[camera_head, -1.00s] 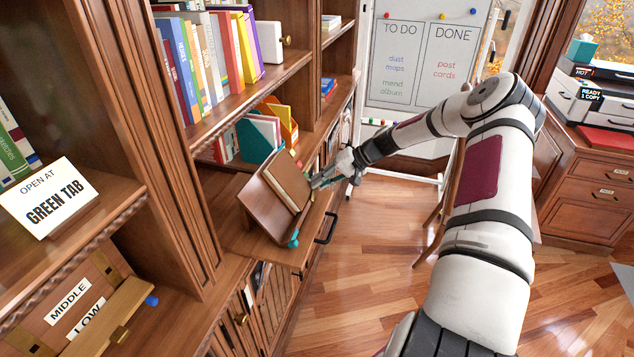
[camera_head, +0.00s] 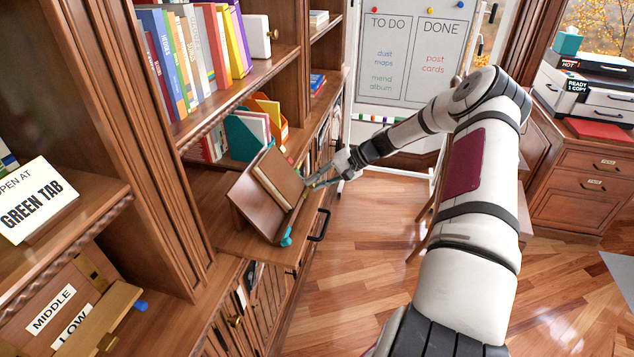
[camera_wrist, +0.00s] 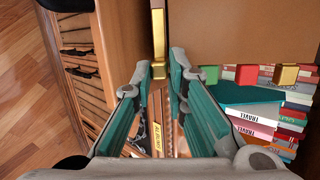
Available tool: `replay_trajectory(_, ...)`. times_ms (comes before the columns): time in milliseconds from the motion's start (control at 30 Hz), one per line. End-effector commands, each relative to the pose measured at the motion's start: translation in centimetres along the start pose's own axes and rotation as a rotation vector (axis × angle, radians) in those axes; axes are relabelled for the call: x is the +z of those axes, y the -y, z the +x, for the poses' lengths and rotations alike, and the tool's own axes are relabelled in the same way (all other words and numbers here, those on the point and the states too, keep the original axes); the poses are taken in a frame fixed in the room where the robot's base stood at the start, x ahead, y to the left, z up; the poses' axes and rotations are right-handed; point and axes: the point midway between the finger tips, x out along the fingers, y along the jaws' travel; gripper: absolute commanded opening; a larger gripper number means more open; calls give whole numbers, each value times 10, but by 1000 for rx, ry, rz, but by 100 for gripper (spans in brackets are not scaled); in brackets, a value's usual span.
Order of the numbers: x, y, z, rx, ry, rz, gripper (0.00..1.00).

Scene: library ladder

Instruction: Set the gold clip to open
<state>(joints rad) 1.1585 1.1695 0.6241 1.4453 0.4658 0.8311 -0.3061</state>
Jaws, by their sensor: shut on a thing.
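A brown wooden book stand (camera_head: 250,209) with a closed tan-edged brown book (camera_head: 279,180) leans on the pull-out shelf in the head view. My gripper (camera_head: 308,184) is at the stand's right edge. In the wrist view the gold clip (camera_wrist: 159,71) sits at the lower end of an upright gold strip (camera_wrist: 158,28). My gripper's teal-padded fingers (camera_wrist: 159,80) are on either side of it and closed on it. The clip is too small to make out in the head view. Whether it is open or closed cannot be told.
Green (camera_wrist: 208,75), red (camera_wrist: 246,74) and gold (camera_wrist: 286,74) tabs line the panel edge right of my fingers. A card reads "Open at green tab" (camera_head: 37,199). Stacked books (camera_wrist: 255,115) lie below. A black drawer handle (camera_head: 321,225) sticks out near the stand. The floor (camera_head: 350,285) is clear.

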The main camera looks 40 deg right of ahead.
Motion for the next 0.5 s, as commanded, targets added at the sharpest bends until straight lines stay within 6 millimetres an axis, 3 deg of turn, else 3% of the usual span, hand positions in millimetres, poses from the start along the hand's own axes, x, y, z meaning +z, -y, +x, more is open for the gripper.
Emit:
replay_trajectory(167, 0, -1, 0, 1, 1, 1, 0)
replay_trajectory(200, 0, -1, 0, 1, 0, 1, 23)
replay_trajectory(267, 0, -1, 0, 1, 0, 1, 34)
replay_trajectory(500, 0, -1, 0, 1, 0, 0, 34)
